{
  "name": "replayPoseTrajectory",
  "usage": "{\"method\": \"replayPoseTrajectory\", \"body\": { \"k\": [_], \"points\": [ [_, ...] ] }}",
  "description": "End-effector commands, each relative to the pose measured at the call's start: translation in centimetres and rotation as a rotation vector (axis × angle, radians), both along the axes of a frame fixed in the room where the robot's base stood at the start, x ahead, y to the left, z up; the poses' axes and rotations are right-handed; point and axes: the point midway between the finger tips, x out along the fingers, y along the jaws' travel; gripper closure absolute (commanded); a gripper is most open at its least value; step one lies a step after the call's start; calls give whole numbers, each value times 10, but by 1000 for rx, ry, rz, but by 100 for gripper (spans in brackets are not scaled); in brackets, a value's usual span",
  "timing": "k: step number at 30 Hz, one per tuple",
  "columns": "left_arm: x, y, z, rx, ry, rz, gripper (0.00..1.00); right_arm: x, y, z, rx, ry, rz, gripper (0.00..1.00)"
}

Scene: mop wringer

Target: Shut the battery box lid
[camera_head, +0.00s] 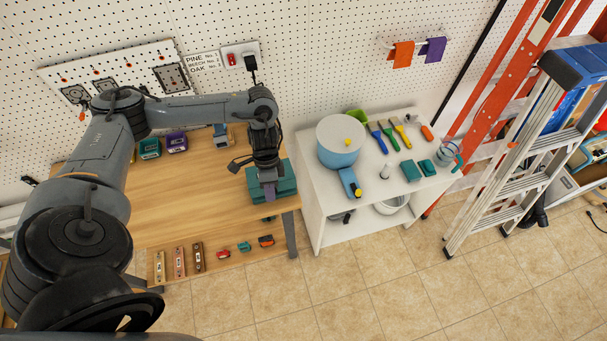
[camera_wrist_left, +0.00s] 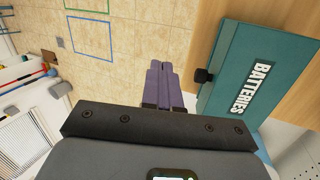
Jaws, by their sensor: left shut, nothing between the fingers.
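The teal battery box (camera_head: 286,184) sits at the right end of the wooden workbench, partly hidden behind my left gripper. In the left wrist view its teal lid (camera_wrist_left: 238,62) bears the word BATTERIES and has a black catch (camera_wrist_left: 203,75) at its near edge. The lid looks flat on the box, but I cannot tell whether it is fully closed. My left gripper (camera_head: 270,192) points down at the box's front side. Its purple fingers (camera_wrist_left: 164,82) are together and empty, beside the lid's catch edge with a small gap in the wrist view. My right gripper is not in view.
The wooden bench (camera_head: 190,205) has a clear middle. A white cart (camera_head: 330,205) with a blue pot (camera_head: 340,155) stands close on the right. A stepladder (camera_head: 500,180) stands farther right.

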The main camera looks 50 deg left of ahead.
Motion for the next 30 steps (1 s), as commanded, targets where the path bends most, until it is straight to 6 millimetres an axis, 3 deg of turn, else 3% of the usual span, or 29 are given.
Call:
{"method": "replayPoseTrajectory", "body": {
  "k": [1,3,6,10,17,30],
  "points": [
    [8,31,35,50,-15,42,100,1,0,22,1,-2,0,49],
    [18,56,60,86,-45,79,100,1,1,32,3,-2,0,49],
    [29,72,86,109,-86,100,100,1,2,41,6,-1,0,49],
    [38,77,99,114,-116,107,100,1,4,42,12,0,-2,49],
    [39,72,80,112,-122,104,100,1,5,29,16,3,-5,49],
    [33,57,15,111,-120,105,100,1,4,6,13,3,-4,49]
  ]
}}
